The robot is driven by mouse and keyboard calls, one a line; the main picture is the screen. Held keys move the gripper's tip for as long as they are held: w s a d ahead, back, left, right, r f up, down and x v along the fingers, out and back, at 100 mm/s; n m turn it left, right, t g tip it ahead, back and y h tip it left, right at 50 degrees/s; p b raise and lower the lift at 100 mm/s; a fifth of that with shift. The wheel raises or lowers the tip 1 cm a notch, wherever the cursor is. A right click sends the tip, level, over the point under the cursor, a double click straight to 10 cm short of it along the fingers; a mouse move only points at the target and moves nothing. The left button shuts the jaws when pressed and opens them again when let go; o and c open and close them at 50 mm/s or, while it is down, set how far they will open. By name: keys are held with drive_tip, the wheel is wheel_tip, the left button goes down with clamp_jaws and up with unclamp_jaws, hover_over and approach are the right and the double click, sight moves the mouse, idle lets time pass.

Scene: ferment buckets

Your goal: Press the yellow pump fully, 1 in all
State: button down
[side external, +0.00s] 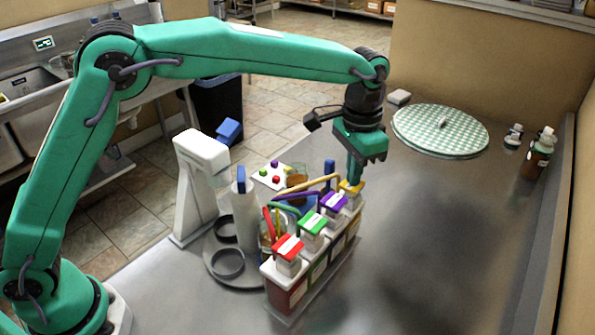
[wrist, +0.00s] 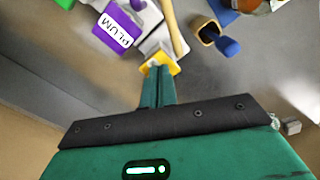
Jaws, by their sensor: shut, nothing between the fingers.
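The yellow pump (side external: 351,188) is at the far end of a row of pump bottles, and its head shows at the fingertips in the wrist view (wrist: 157,61). My gripper (side external: 355,177) points straight down over it, with its green fingers together and nothing between them. In the wrist view the fingertips (wrist: 156,71) overlap the near part of the yellow head. I cannot tell whether they touch it. The fingers hide part of the head, and how far it is pressed does not show clearly.
The purple pump (side external: 334,202), labelled PLUM, stands right beside the yellow one. The green pump (side external: 312,224) and red pump (side external: 288,248) follow toward the camera. Cups and tools crowd the left side.

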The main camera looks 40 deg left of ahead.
drive_tip(key=shift+f, duration=0.8)
drive_tip(key=shift+r, duration=1.9)
wheel_tip(320, 180, up, 6)
idle(0.7)
